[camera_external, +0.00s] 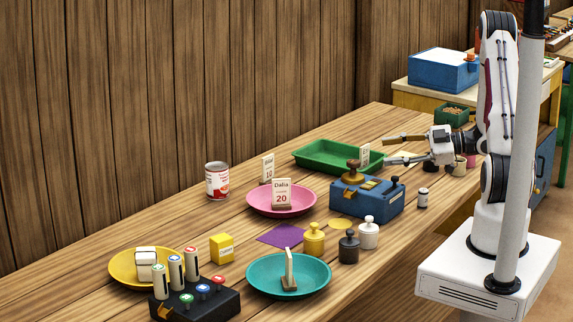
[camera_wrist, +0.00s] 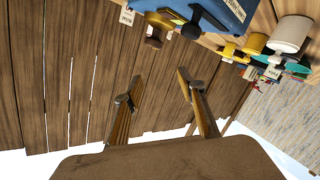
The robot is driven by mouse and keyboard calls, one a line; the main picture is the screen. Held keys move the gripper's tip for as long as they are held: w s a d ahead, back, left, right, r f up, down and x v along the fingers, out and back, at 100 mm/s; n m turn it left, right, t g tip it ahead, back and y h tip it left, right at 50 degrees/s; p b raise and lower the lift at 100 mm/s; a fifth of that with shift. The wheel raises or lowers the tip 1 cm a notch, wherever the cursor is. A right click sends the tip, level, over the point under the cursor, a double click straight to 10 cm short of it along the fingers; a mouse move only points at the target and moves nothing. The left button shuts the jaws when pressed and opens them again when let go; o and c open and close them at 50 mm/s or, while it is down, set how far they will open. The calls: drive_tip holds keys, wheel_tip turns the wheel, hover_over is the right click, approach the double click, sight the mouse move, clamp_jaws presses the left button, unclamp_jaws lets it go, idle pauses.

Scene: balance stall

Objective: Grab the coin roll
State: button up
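No object is plainly marked as the coin roll. A small upright white cylinder with dark ends (camera_external: 423,198) stands on the table right of the blue box and may be it; I cannot tell for sure. My gripper (camera_external: 386,150) is in the air over the far right part of the table, beyond and above this cylinder, its fingers pointing left. In the wrist view my gripper (camera_wrist: 160,76) has its two fingers spread, with nothing between them. I cannot make out the small cylinder in the wrist view.
A blue box with a brass-coloured knob (camera_external: 368,197) and a green tray (camera_external: 325,153) are near my gripper. Yellow (camera_external: 314,241), dark (camera_external: 349,248) and white (camera_external: 369,234) weights stand by the front edge. Pink (camera_external: 260,207) and teal (camera_external: 262,284) dishes are to the left.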

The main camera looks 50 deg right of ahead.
sight(423, 199)
drive_tip(key=s+d+f+m+t+h, duration=0.2)
drive_tip(key=s+d+f+m+h, duration=0.1)
drive_tip(key=s, duration=0.5)
drive_tip(key=s+d+f+m+t+h, duration=0.2)
drive_tip(key=s+d+f+m+h, duration=0.1)
drive_tip(key=s+d+f+m, duration=0.3)
wheel_tip(423, 199, down, 4)
drive_tip(key=shift+s+f+m+h, duration=0.15)
drive_tip(key=shift+s+m+h, duration=0.15)
drive_tip(key=shift+s+m, duration=0.8)
drive_tip(key=shift+w, duration=0.1)
drive_tip(key=shift+w+a, duration=0.15)
drive_tip(key=shift+w, duration=1.1)
drive_tip(key=shift+w, duration=0.1)
drive_tip(key=shift+w+a, duration=0.3)
drive_tip(key=shift+w, duration=0.45)
drive_tip(key=shift+w+a, duration=0.3)
drive_tip(key=shift+w, duration=1.4)
